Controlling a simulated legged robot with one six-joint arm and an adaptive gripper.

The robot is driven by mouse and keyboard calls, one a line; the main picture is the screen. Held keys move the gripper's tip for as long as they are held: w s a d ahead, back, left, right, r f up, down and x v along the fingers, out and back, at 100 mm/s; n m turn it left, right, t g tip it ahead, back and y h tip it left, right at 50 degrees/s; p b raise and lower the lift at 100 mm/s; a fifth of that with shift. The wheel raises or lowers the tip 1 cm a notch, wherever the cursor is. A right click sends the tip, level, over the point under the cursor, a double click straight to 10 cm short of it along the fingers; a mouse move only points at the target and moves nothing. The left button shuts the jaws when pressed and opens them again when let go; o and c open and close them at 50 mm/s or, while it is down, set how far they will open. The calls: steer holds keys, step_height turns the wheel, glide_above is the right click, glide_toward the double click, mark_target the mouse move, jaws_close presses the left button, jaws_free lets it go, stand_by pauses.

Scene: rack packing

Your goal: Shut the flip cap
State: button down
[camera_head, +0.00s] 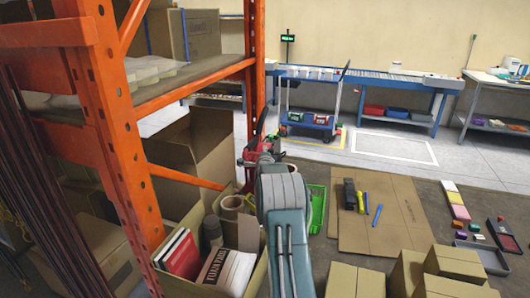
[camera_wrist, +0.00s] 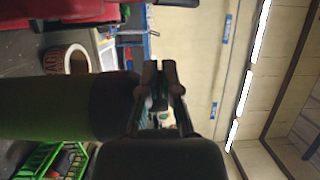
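My gripper (camera_wrist: 159,72) shows in the middle of the wrist view. Its two dark fingertips are close together, with nothing visible between them. A thick dark cylinder (camera_wrist: 65,106), perhaps the bottle, lies across the left of this sideways-turned view. Its right end is beside my fingers; I cannot tell whether they touch. No flip cap can be made out, and its state is unclear. In the head view my arm hides the gripper. A dark grey cylinder (camera_head: 212,232) stands in the open carton there; I cannot tell whether it is the same thing.
The open carton (camera_head: 256,277) also holds books (camera_head: 183,254) and cardboard rolls (camera_head: 232,206). The orange rack (camera_head: 118,150) stands close on the left. A green crate (camera_head: 317,208) is right of my arm. Closed boxes (camera_head: 355,281) fill the front right. A flat cardboard sheet (camera_head: 390,232) lies beyond.

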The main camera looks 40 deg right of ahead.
steer(key=shift+f, duration=0.35)
